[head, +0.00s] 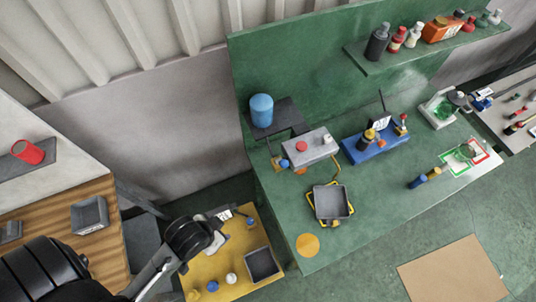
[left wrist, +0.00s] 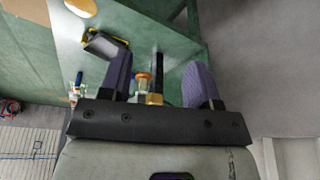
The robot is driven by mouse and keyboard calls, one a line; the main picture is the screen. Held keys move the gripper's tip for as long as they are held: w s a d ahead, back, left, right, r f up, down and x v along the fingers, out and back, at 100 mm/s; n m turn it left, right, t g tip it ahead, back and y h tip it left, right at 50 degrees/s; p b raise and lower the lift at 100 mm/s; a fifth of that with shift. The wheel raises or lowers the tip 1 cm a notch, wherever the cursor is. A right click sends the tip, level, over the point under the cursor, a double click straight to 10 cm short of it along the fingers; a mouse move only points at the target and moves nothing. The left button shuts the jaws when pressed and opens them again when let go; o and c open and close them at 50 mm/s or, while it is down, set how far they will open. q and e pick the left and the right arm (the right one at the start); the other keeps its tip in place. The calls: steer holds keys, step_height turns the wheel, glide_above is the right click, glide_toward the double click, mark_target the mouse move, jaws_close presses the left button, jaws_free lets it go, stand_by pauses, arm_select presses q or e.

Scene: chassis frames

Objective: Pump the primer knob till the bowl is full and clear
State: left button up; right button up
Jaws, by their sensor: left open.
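My left gripper (left wrist: 158,62) is open, with purple-grey fingers spread wide and nothing gripped. In the head view my left arm reaches in from the lower left over the yellow table; its fingertips are hard to make out. In the left wrist view a small brass fitting with an orange-red top (left wrist: 143,80) shows between the fingers, apart from them. A grey box with a red knob (head: 300,146) stands on the green bench, with small brass and blue fittings at its left (head: 284,163). I cannot tell which part is the primer knob or the bowl, nor its fill.
A blue tank (head: 261,110) stands on a dark shelf. A blue tray with parts (head: 363,151) and a yellow-framed grey tray (head: 345,204) are on the bench. The yellow table (head: 213,268) holds knobs and a grey bin (head: 276,271).

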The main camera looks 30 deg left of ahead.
stand_by(0.4)
arm_select(q)
steer(key=shift+c, duration=0.2)
jaws_close()
steer(key=shift+a, duration=0.15)
stand_by(0.5)
stand_by(0.8)
